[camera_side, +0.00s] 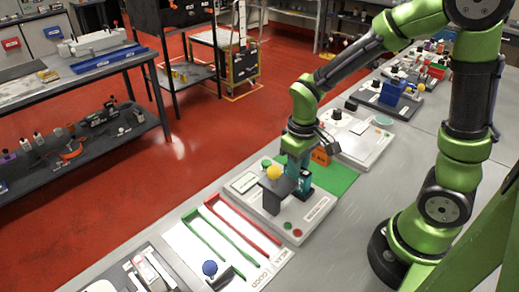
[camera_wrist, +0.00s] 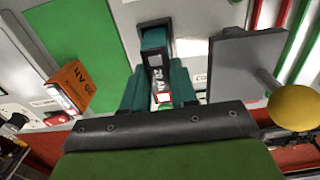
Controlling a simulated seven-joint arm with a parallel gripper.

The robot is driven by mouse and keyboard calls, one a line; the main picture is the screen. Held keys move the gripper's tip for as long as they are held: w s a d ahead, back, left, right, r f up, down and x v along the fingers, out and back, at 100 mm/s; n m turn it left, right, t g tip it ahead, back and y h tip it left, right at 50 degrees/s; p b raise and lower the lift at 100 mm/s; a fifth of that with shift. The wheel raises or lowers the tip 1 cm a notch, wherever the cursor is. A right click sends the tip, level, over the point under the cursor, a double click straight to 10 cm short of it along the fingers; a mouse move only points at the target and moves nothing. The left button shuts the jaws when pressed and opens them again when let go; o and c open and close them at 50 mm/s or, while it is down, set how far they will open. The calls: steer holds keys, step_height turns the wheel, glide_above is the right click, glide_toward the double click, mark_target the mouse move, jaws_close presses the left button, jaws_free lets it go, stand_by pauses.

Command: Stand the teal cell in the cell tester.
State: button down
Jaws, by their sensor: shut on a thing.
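The teal cell (camera_wrist: 157,66), with a pale label reading "20 Ah", is between the teal fingers of my gripper (camera_wrist: 158,88) in the wrist view. My gripper also shows in the side view (camera_side: 299,178), low over the cell tester (camera_side: 268,205), a light grey box with a display and buttons. The cell's far end meets a dark rectangular frame (camera_wrist: 168,24) on the tester. I cannot tell whether the cell is seated or just above it. In the side view the fingers and the grey plate hide most of the cell.
A grey upright plate (camera_wrist: 232,65) with a yellow ball knob (camera_wrist: 293,107) stands close beside my fingers. An orange cell (camera_side: 320,157) stands on the green mat (camera_side: 337,178) behind. Green and red rails (camera_side: 240,220) lie in front. Another grey device (camera_side: 355,138) is farther back.

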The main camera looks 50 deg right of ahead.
steer(key=shift+f, duration=0.15)
stand_by(0.3)
steer(key=c, duration=0.8)
jaws_free()
step_height(320, 180, up, 17)
steer(key=s+a+m+t+y, duration=0.1)
steer(key=s+m+t+y, duration=0.1)
steer(key=s+m+t, duration=0.2)
steer(key=s+t, duration=0.2)
steer(key=t, duration=0.1)
steer(key=shift+s+a+r, duration=0.2)
steer(key=shift+a, duration=0.2)
